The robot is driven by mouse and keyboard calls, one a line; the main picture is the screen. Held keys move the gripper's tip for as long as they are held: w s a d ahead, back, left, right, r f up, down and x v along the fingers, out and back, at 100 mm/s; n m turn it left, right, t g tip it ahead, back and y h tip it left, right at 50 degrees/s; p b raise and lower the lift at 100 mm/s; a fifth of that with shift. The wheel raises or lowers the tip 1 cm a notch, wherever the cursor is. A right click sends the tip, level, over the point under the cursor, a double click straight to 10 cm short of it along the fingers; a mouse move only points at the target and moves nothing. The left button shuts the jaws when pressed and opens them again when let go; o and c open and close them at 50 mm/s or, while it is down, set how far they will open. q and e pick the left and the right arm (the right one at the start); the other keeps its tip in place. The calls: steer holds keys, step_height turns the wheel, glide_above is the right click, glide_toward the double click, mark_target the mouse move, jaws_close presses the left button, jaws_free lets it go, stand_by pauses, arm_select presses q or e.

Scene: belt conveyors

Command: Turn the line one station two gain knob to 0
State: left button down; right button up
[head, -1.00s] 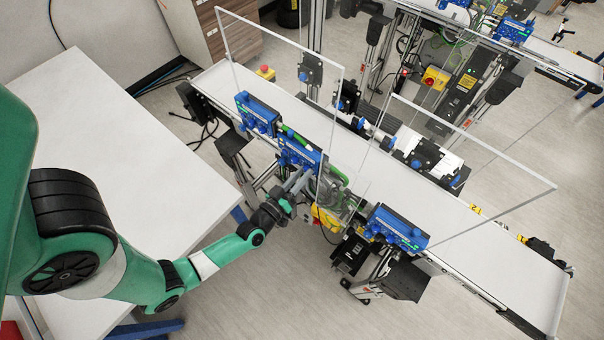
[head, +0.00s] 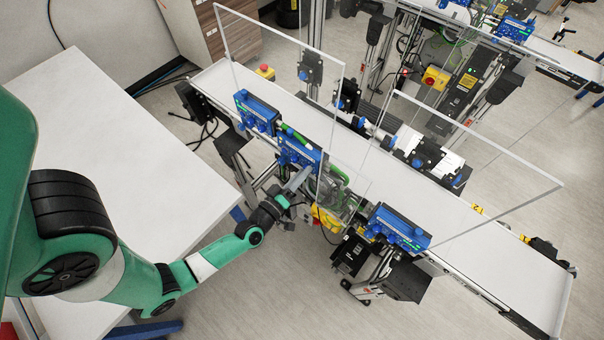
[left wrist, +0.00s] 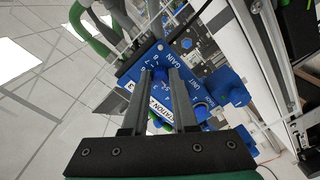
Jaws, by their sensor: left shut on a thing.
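The blue station two box (head: 300,152) is the middle one of three on the near side of the front conveyor. My left gripper (head: 301,177) reaches it from the lower left. In the left wrist view the blue panel (left wrist: 181,47) carries the lettering "GAIN" and a "STATION 2" label, with a printed number scale. The blue gain knob (left wrist: 160,73) sits between the tips of my left gripper (left wrist: 161,78), which is shut on it. The fingers partly hide the knob and its scale, so I cannot read its pointer setting. My right gripper is not in view.
Other blue boxes stand to the left (head: 256,113) and right (head: 397,229) along the conveyor (head: 510,265). Clear upright panels rise from the belt. A white table (head: 130,165) lies left.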

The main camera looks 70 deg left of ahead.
arm_select(q)
steer(key=shift+r+n+b, duration=0.1)
steer(key=shift+n+b, duration=0.7)
steer(key=shift+n, duration=2.5)
steer(key=c, duration=0.7)
jaws_free()
steer(key=shift+p+v, duration=0.5)
steer(key=shift+v, duration=5.3)
